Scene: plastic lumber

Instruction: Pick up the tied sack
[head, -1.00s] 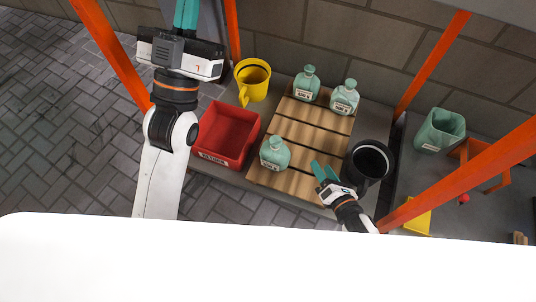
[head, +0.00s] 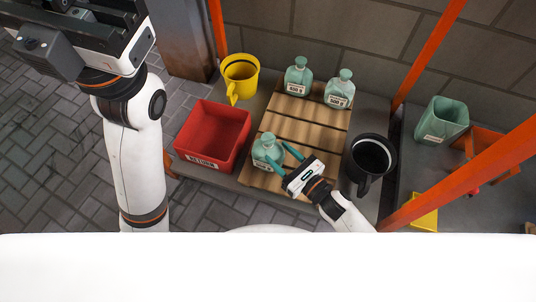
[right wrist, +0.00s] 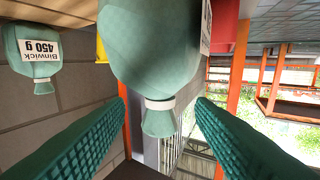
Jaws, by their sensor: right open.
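Three tied sacks, pale green with white neck bands and labels, stand on the slatted wooden pallet. The front sack (head: 266,150) is at the pallet's front left; the other two, a back left sack (head: 298,76) and a back right sack (head: 339,90), are at its rear. My right gripper (head: 279,153) is open, its teal fingers pointing at the front sack from the right. In the right wrist view this sack (right wrist: 155,45) appears upside down, its tied neck between the spread fingers with gaps on both sides. My left gripper is at the top left, its fingertips cut off.
A red return bin (head: 212,138) stands left of the pallet (head: 300,130), with a yellow mug (head: 240,76) behind it. A green container (head: 442,120) is farther right. Orange posts frame the bench.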

